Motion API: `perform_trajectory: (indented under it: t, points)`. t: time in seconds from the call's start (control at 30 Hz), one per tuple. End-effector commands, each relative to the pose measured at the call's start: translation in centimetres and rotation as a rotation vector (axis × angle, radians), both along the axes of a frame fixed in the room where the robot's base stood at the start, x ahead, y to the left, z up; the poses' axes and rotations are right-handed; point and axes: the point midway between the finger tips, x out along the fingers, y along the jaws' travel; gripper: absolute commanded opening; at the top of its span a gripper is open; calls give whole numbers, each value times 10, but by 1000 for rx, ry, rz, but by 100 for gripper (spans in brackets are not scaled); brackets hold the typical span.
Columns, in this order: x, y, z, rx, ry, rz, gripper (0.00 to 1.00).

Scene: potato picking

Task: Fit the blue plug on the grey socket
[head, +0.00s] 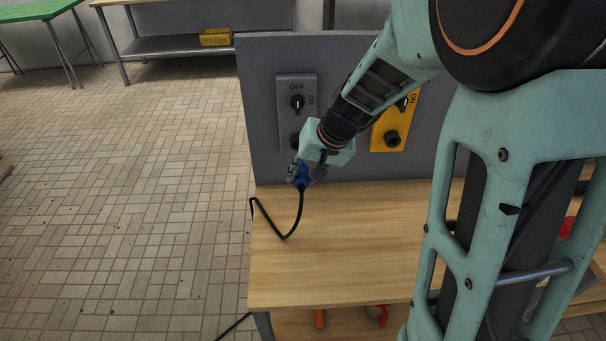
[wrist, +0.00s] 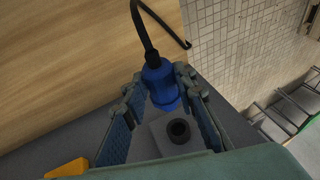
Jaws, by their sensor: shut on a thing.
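The blue plug (head: 301,178) is held between the fingers of my gripper (head: 308,172), with its black cable hanging down to the table. In the wrist view the plug (wrist: 160,84) sits between the two fingertips of my gripper (wrist: 159,81). In the wrist view the round outlet of the grey socket (wrist: 179,131) shows just beyond the plug's front end, and the two look apart.
A yellow socket box (head: 411,127) is on the same panel (head: 262,118) to the right, partly behind my arm. The wooden table top (head: 340,265) below is clear apart from the black cable (head: 283,236). Red and orange items lie beneath the table.

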Motion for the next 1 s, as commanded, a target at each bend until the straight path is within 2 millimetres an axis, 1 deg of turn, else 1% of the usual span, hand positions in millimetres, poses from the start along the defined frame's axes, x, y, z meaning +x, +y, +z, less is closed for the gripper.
perform_trajectory:
  t: [0.17,0.5,0.7,1.0]
  points:
    - [3,0,0,0,-1,1,2]
    - [35,0,1,0,-1,0,2]
    - [50,0,0,0,0,0,2]
    - [58,0,1,0,-1,1,2]
